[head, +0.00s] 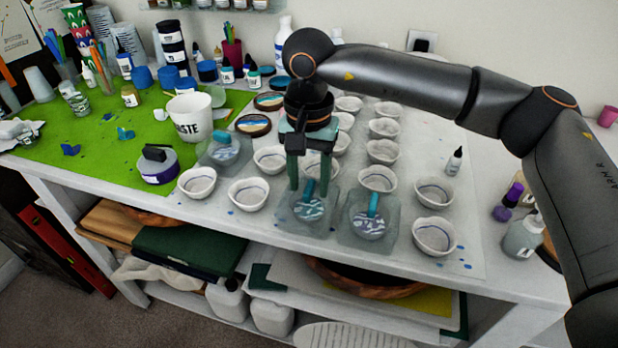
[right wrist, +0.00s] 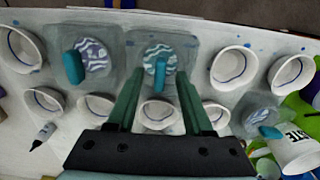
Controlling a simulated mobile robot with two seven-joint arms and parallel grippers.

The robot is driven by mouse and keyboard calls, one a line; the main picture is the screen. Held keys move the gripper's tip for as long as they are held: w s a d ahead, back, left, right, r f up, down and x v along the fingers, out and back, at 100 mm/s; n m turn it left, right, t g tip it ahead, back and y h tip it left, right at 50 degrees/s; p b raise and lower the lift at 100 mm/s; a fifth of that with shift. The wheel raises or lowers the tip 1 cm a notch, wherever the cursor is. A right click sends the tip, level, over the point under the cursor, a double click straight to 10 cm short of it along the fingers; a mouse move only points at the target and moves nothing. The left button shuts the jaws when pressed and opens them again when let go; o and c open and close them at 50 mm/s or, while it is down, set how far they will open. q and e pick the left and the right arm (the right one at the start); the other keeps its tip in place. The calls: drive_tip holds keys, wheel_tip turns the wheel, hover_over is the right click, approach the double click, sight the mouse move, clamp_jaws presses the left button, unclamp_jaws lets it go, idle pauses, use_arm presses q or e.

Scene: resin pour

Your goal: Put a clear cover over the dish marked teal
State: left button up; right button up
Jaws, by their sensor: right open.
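My right gripper (head: 309,187) is open over the middle clear cover (head: 329,222). In the right wrist view its fingertips (right wrist: 159,75) are on either side of that cover's teal handle (right wrist: 160,72); I cannot tell whether they touch it. A blue-and-white swirl pattern shows through this cover. A second clear cover (head: 386,241) with a teal handle is just to the right, also over a swirl pattern. A third (head: 212,162) is at the left by the green mat. Several open white dishes (head: 248,193) have dark lines inside. I cannot make out a teal mark on any dish.
Dishes crowd around the gripper. A small bottle (head: 454,161) stands at the right. The table's front edge is close to the covers.

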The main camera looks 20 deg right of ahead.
wheel_tip(320, 180, up, 13)
drive_tip(key=shift+f+p, duration=0.2)
drive_tip(key=shift+p, duration=0.15)
idle(0.6)
